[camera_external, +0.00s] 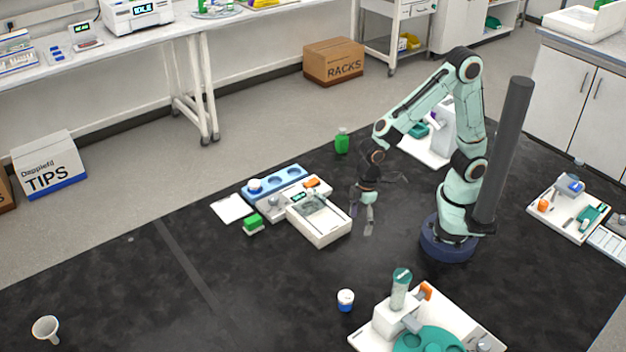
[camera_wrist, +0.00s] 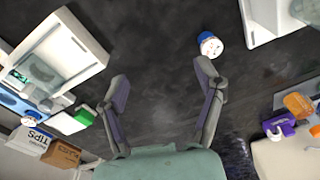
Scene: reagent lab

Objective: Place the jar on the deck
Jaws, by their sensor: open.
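A small white-and-blue jar (camera_external: 345,300) stands on the black floor mat, left of a white platform (camera_external: 362,337). In the wrist view the jar (camera_wrist: 210,44) shows a white top with dark marks and a blue side; it lies ahead of my right finger, clear of it. My gripper (camera_external: 368,222) hangs above the mat, pointing down, between the white tray unit and my base. In the wrist view its two fingers (camera_wrist: 162,78) are spread with only mat between them. Which surface is the deck I cannot tell for certain; the white platform carries a teal round plate (camera_external: 428,340).
A white tray unit (camera_external: 320,225), a blue rack (camera_external: 290,174) with another small jar (camera_external: 254,186), and a green block (camera_external: 253,224) stand left of my gripper. A green bottle (camera_external: 342,141) stands behind. A dark post (camera_external: 506,140) rises beside my arm. The mat's front left is mostly clear.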

